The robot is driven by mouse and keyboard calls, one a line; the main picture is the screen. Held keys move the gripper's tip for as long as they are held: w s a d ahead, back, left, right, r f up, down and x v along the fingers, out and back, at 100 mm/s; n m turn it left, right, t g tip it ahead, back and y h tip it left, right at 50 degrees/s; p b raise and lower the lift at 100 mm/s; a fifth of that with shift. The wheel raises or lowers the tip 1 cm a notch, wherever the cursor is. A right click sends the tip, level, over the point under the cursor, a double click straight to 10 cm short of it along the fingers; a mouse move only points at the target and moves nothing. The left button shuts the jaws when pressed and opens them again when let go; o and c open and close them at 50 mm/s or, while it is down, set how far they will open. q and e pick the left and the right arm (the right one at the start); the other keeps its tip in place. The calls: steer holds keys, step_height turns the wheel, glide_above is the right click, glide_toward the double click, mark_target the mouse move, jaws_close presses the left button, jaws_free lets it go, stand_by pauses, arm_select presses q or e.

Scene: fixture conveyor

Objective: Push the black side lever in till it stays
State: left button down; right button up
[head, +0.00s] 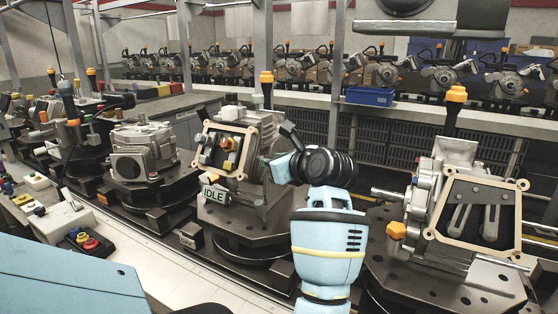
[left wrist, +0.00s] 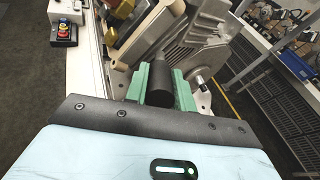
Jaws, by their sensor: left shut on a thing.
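The lever points toward the wrist camera, beside the grey ribbed housing (left wrist: 203,50). The lever's inner end is hidden. My right gripper is not in view.
Another fixture (head: 470,215) with a tan frame stands close on the right. A grey casting (head: 142,150) is on the left. A control box with coloured buttons (head: 88,241) sits at the front left. Racks of similar units line the back.

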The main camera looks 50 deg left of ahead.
arm_select(q)
steer(key=shift+s+r, duration=0.1)
steer(key=shift+s, duration=0.05)
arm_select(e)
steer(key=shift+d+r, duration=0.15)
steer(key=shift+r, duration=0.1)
arm_select(q)
steer(key=c, duration=1.2)
jaws_free()
steer(key=shift+o, duration=0.2)
steer(key=shift+d, duration=0.5)
steer(key=v, duration=0.6)
steer(key=shift+d+r+b, duration=0.3)
steer(key=shift+d+b, duration=0.05)
steer(key=shift+b, duration=0.1)
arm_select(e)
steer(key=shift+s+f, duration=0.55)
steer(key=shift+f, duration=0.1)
arm_select(q)
steer(key=shift+s, duration=0.15)
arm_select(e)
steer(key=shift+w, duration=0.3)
